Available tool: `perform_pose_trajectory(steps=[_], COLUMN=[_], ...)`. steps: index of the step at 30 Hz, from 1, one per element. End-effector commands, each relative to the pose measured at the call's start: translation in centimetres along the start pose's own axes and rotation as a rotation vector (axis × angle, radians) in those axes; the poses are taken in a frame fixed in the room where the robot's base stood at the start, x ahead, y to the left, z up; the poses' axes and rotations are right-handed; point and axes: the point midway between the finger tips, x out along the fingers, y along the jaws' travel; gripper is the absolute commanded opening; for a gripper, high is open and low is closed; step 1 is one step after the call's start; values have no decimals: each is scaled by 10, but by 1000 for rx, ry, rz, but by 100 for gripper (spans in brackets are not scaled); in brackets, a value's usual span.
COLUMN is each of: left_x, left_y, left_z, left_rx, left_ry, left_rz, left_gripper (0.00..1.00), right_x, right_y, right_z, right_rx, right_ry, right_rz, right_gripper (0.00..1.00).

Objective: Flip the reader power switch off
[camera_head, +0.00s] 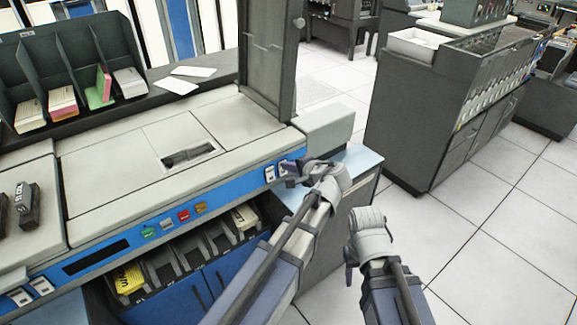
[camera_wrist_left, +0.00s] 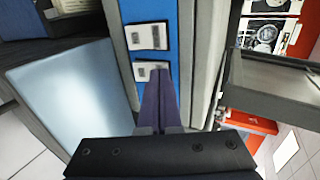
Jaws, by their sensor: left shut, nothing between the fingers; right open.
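The card reader has a blue front panel (camera_head: 215,198) with two white rocker switches at its right end, a left one (camera_head: 270,173) and a right one (camera_head: 284,167). In the left wrist view they are an upper switch (camera_wrist_left: 149,36) and a lower switch (camera_wrist_left: 150,70). I cannot read their labels or tell which is the power switch. My left gripper (camera_head: 290,174) is shut and empty at the panel's right end. In the wrist view its fingertips (camera_wrist_left: 160,76) overlap the lower switch's right edge; contact is unclear. My right gripper (camera_head: 350,273) is open and apart from the reader.
Coloured buttons (camera_head: 183,216) and a dark display (camera_head: 96,257) sit further left on the panel. Below are card pockets (camera_head: 195,249). A pale blue side shelf (camera_head: 358,161) is by my left wrist. A grey cabinet (camera_head: 420,120) stands right, with open floor between.

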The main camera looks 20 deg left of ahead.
Motion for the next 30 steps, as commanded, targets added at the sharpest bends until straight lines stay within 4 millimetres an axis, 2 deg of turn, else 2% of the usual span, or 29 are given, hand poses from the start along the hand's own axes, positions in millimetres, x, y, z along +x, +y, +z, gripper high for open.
perform_pose_trajectory(steps=[12, 30], left_x=[-8, -11], left_y=[-14, -15], left_z=[0, 4], left_rx=[0, 0], left_ry=[0, 0], left_rz=[-1, -1], left_gripper=[0, 0], right_x=[-16, -18], right_y=[2, 2], right_z=[1, 1], right_rx=[0, 0], right_ry=[0, 0], right_rz=[0, 0], right_gripper=[50, 50])
